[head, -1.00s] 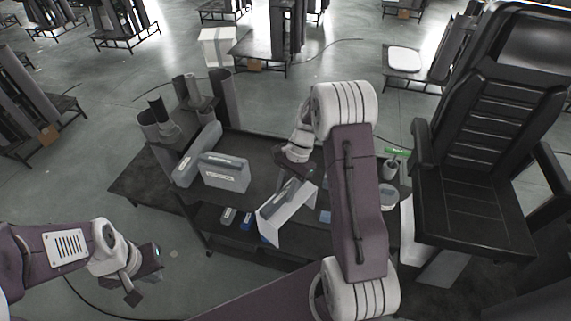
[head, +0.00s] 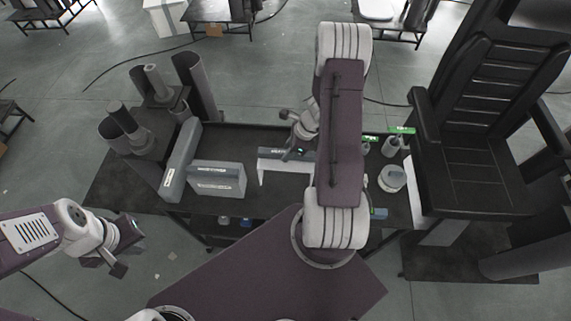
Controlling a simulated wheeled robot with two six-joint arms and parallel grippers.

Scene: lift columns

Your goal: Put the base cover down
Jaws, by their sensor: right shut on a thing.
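The base cover looks like a white U-shaped piece with a grey labelled upper edge (head: 270,165). It is roughly level at the middle of the dark table (head: 225,143); whether it touches the top I cannot tell. My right gripper (head: 294,154) is shut on its upper edge from above. My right arm hides the cover's right part. My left gripper (head: 128,250) is open and empty, low at the left, off the table's front edge.
Grey labelled boxes (head: 217,181) stand left of the cover, with grey cylinders (head: 196,85) beyond. Round containers (head: 392,179) and green-labelled items (head: 402,131) are at right, beside a black seat (head: 470,170). A lower shelf holds small boxes.

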